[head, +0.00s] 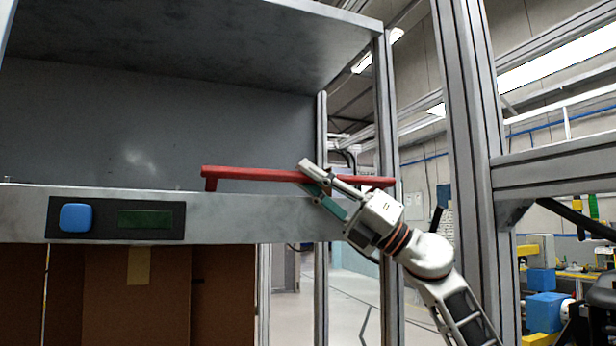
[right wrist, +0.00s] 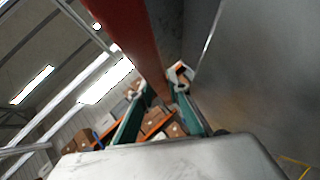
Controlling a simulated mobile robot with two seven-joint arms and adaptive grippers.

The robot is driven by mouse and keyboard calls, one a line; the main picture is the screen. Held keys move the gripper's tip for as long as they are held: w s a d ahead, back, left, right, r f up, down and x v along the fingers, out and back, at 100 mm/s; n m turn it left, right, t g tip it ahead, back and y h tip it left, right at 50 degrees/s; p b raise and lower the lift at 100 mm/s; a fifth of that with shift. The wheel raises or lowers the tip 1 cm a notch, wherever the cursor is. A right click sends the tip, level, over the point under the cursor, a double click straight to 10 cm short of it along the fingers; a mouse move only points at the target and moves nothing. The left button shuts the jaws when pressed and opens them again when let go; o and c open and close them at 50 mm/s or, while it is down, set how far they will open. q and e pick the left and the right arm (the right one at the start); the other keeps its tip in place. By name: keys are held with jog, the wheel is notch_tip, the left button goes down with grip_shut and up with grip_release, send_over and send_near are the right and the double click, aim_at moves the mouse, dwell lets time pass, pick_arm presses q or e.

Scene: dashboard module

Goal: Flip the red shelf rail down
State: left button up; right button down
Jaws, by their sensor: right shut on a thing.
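The red shelf rail (head: 250,174) lies roughly level just above the front edge of the grey metal shelf (head: 285,210). Its left end has a short downward leg, and its right end reaches the upright post. My right gripper (head: 316,178) is shut on the rail, right of its middle, coming from the lower right. In the right wrist view the rail (right wrist: 131,38) runs down to between my gripper's fingers (right wrist: 160,112), and the exact contact is hard to see. My left gripper is not in view.
A dark panel with a blue button (head: 76,217) and a green display (head: 145,219) sits on the shelf front. Cardboard boxes (head: 135,295) stand below. Metal posts (head: 467,150) rise close to my right arm. The shelf space behind the rail looks empty.

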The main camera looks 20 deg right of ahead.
jog(key=shift+a+f+n+g+y, duration=0.1)
jog(key=shift+f+n+g+y, duration=0.45)
jog(key=shift+n, duration=0.45)
jog(key=shift+s+f, duration=0.2)
jog(key=shift+f, duration=0.1)
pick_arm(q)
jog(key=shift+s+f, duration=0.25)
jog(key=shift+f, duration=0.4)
pick_arm(e)
jog(key=shift+f, duration=0.2)
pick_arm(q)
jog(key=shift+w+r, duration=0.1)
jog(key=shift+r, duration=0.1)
pick_arm(e)
jog(key=c, duration=2)
grip_release()
jog(key=shift+o, duration=0.2)
jog(key=shift+s, duration=0.1)
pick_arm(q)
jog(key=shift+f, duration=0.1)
pick_arm(e)
jog(key=shift+r, duration=0.1)
